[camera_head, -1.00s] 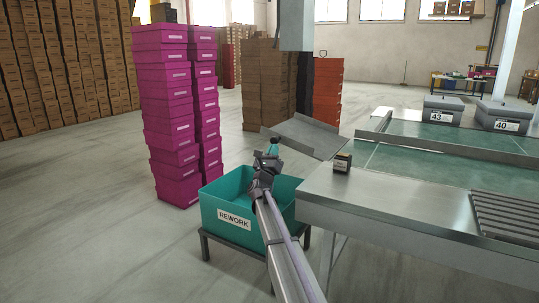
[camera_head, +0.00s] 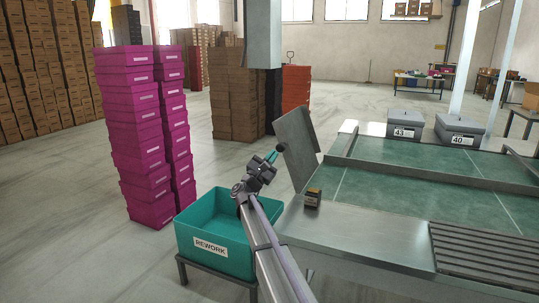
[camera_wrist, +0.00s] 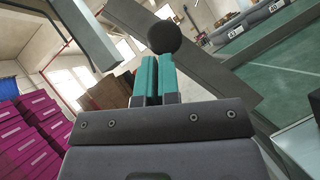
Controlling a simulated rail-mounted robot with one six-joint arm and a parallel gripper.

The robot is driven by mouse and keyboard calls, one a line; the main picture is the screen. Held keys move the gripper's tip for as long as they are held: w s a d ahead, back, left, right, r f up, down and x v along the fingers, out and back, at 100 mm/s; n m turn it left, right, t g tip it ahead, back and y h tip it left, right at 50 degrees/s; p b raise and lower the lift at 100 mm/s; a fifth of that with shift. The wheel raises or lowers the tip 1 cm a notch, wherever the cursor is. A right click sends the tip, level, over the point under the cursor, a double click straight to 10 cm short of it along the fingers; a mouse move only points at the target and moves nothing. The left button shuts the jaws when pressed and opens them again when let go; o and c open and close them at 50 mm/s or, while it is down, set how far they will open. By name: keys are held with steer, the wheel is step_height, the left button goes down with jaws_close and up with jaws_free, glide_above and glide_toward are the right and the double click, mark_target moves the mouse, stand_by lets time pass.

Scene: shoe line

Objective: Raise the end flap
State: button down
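The end flap (camera_head: 297,147) is a grey metal plate at the near-left end of the steel table. It stands steeply tilted up, close to upright. A round black knob (camera_head: 281,147) sits at its left edge; the knob also shows in the wrist view (camera_wrist: 164,37). My gripper (camera_head: 272,156) has teal fingers, close together with a narrow gap, and their tips are at the knob. In the wrist view the fingers (camera_wrist: 157,62) appear shut on the knob, which covers the tips. The flap's grey plate (camera_wrist: 205,72) runs slanting behind the fingers there.
A teal bin labelled REWORK (camera_head: 214,236) stands on a low stand below my arm. Stacks of magenta boxes (camera_head: 140,140) rise to its left. A small dark box (camera_head: 313,197) sits on the steel table (camera_head: 350,232) by the flap. A grey column (camera_head: 262,35) hangs behind the flap.

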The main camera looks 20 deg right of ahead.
steer(key=shift+s+d+r+p, duration=0.2)
steer(key=shift+s+d+r, duration=0.15)
steer(key=shift+s+d, duration=0.5)
steer(key=shift+s+d+r+p, duration=0.3)
steer(key=shift+s+d, duration=0.4)
steer(key=shift+d, duration=0.2)
steer(key=shift+s+d+r+p, duration=0.15)
steer(key=shift+s+d+r, duration=0.2)
steer(key=shift+s+d, duration=0.5)
steer(key=shift+f, duration=0.15)
